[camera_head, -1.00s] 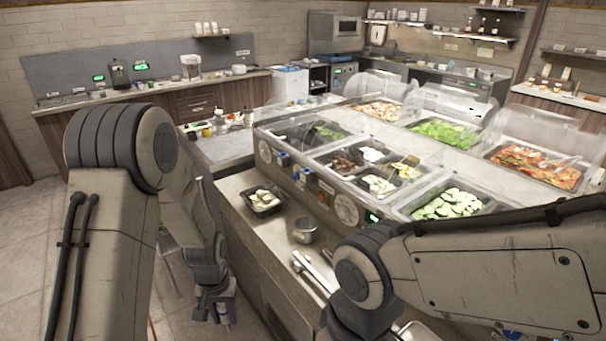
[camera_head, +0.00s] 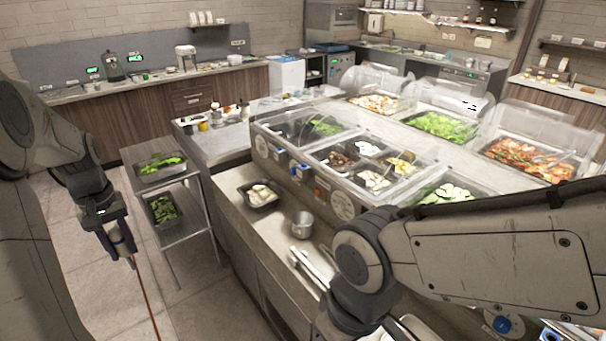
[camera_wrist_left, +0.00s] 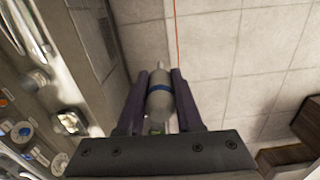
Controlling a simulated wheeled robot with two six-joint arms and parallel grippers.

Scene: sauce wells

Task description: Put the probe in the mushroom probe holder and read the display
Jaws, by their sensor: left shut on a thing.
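My left gripper (camera_head: 120,243) hangs over the floor at the left of the head view, away from the counter. In the head view the probe is small and mostly covered by the fingers. The food wells hold brown pieces (camera_head: 340,160) and pale pieces (camera_head: 374,181); I cannot tell which are mushrooms. I cannot make out the mushroom probe holder or read its display. My right gripper is out of sight.
A steel cart (camera_head: 178,232) with trays of greens stands between my left gripper and the counter (camera_head: 232,181). On the counter are a black tray (camera_head: 272,202) of pale pieces, a metal pot (camera_head: 302,224) and tongs (camera_head: 312,268). Clear lids (camera_head: 375,85) stand over the rear pans.

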